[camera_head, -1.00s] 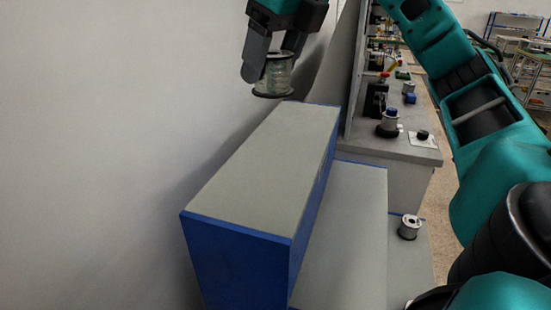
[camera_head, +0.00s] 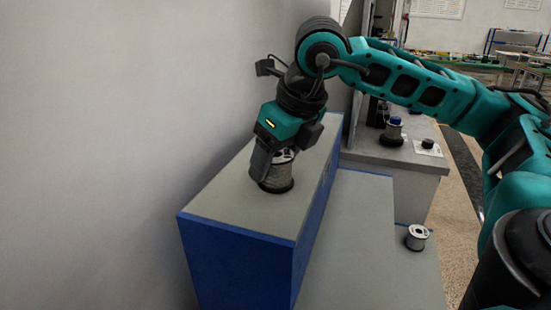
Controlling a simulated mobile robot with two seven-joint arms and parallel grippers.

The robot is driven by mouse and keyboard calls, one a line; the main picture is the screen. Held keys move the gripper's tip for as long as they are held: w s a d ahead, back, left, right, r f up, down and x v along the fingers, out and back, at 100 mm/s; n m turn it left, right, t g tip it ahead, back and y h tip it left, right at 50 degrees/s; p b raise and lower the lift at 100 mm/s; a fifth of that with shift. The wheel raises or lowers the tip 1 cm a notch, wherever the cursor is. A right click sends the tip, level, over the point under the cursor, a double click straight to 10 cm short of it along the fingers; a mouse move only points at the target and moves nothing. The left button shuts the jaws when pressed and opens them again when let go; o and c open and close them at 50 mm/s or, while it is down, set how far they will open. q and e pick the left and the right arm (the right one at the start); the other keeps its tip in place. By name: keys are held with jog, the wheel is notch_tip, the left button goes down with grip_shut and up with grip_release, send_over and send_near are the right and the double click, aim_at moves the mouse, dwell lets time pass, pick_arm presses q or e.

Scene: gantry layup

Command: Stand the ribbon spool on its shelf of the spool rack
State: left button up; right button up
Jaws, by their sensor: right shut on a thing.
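The ribbon spool (camera_head: 279,174), a pale cylinder with a dark lower flange, is upright at the grey top shelf of the blue-sided spool rack (camera_head: 238,205). My right gripper (camera_head: 272,165) reaches down from above and is shut on the spool, with one finger visible on its left side. The spool's lower flange is at the shelf surface in the picture; I cannot tell whether it touches or hangs just above. The gripper hides part of the spool's top. My left gripper is not in view.
A second, smaller-looking spool (camera_head: 417,237) stands on a lower grey surface to the right. A grey wall (camera_head: 90,150) runs close along the rack's left. A bench (camera_head: 400,165) with a blue-topped item (camera_head: 393,130) stands behind. The front of the rack top is clear.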

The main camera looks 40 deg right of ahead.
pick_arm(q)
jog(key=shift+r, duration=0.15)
pick_arm(e)
jog(key=shift+f, duration=0.1)
jog(key=o, duration=1.2)
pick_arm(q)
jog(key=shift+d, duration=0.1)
pick_arm(e)
jog(key=shift+r, duration=0.3)
pick_arm(q)
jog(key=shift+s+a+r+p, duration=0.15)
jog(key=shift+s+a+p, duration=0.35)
jog(key=shift+p, duration=0.55)
pick_arm(e)
jog(key=v, duration=1.1)
jog(key=shift+s+r, duration=0.25)
jog(key=shift+r, duration=0.1)
